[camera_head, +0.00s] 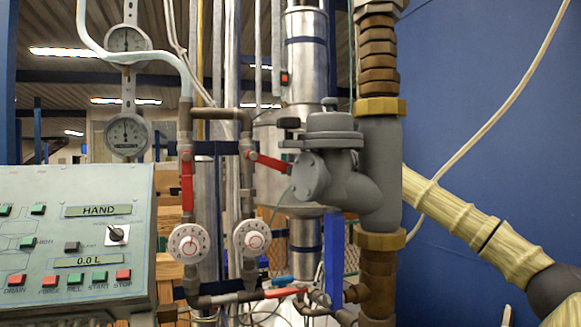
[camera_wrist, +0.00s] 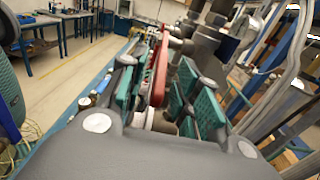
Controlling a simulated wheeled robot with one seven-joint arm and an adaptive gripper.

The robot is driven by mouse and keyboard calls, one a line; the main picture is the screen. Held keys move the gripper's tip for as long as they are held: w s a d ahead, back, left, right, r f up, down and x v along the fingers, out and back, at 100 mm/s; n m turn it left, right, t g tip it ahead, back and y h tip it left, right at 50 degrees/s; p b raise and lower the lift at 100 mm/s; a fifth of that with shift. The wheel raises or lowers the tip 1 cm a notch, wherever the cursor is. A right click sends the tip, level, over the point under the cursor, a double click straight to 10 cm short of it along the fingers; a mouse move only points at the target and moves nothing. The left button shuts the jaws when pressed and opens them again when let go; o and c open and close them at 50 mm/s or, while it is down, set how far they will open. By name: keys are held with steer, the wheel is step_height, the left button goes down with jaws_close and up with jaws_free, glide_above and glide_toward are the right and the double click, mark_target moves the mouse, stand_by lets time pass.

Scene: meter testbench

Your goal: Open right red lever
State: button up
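The right red lever (camera_head: 268,161) sits on the right thin vertical pipe in the head view. It slants out to the right and slightly down from its pivot. Contact with either pad cannot be made out.
Another red lever (camera_head: 187,182) hangs vertically on the left pipe. The large grey valve (camera_head: 334,165) stands close right of the lever. Two round white dials (camera_head: 189,243) sit below, and a control panel (camera_head: 75,235) stands at the left. A blue lever (camera_head: 333,260) hangs lower down.

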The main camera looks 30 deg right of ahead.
mark_target(282, 164)
steer(key=x, duration=0.3)
steer(key=shift+a, duration=0.2)
steer(key=shift+d+f, duration=0.15)
steer(key=shift+d, duration=0.55)
steer(key=c, duration=0.7)
jaws_close()
